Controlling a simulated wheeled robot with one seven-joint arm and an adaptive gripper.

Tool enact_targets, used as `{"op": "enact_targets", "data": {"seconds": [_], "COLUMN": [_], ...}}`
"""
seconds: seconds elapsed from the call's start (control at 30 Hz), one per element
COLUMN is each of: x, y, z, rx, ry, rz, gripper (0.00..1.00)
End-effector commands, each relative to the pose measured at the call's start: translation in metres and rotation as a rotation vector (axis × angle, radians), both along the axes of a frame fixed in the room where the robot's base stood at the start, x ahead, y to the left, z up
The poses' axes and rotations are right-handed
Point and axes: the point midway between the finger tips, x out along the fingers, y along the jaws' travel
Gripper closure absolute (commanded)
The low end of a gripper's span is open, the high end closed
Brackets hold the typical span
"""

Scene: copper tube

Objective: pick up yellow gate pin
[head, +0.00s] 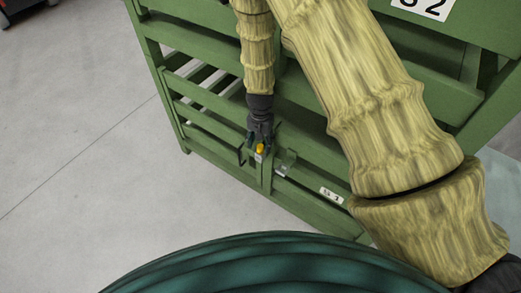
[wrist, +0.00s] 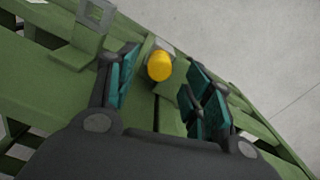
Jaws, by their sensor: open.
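In the wrist view the yellow gate pin (wrist: 160,66) is a round yellow head, lying between and slightly ahead of my two fingers. My gripper (wrist: 160,85) is open, with a teal-padded finger on each side of the pin and a visible gap on both sides. In the head view my gripper (head: 260,143) hangs down right at the pin. The pin's lower part is hidden.
The green slatted crate (head: 215,103) fills the area around the pin. A grey metal bracket (head: 284,163) sits right of the pin, and it shows at upper left in the wrist view (wrist: 95,14). Open grey floor (head: 80,150) lies to the left.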

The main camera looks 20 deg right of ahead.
Motion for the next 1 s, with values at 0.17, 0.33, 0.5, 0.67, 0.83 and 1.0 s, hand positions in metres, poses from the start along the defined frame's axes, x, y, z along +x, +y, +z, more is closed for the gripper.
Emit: {"op": "enact_targets", "data": {"seconds": [0.17,0.33,0.5,0.67,0.83,1.0], "x": [-0.001,-0.001,-0.001,-0.001,-0.001,-0.001], "y": [-0.001,-0.002,-0.002,-0.002,-0.002,-0.002], "z": [-0.019,-0.026,-0.026,-0.026,-0.026,-0.026], "rx": [0.000,0.001,0.001,0.000,0.000,0.000], "ry": [0.002,-0.001,-0.001,0.000,0.000,0.000], "rz": [-0.003,-0.004,-0.004,-0.004,-0.004,-0.004], "gripper": [0.49,0.49,0.49,0.67,0.98,1.00]}}
